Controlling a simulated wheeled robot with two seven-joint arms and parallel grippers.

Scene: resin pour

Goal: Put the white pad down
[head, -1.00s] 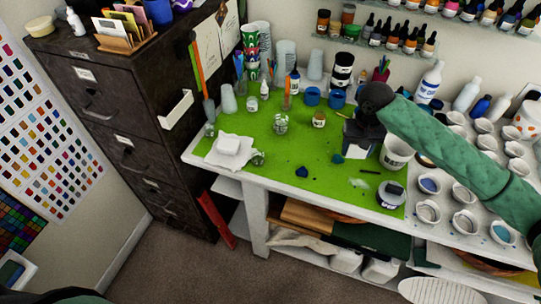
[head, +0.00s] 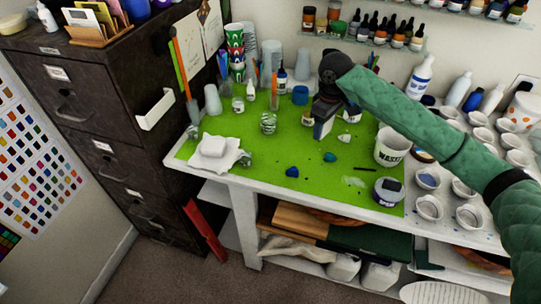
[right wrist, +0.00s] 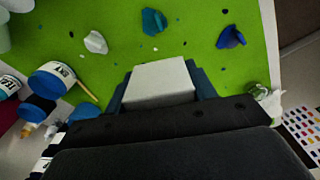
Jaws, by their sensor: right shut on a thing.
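My right gripper (head: 325,122) is above the green mat (head: 260,170), left of the waste cup (head: 392,147). In the right wrist view my right gripper (right wrist: 160,85) is shut on the white pad (right wrist: 160,84), a pale block between its dark blue fingers. The pad is held above the mat, and its lower part is hidden by the gripper body. Another white block (head: 213,146) rests on a crumpled white cloth (head: 225,161) at the mat's left end. My left gripper is not in view.
White, teal and blue lumps lie on the mat: white (head: 345,138), teal (head: 329,157), blue (head: 291,172). A glass jar (head: 268,123) stands left of the gripper. Cups and bottles crowd the back. The mat's front left is largely clear.

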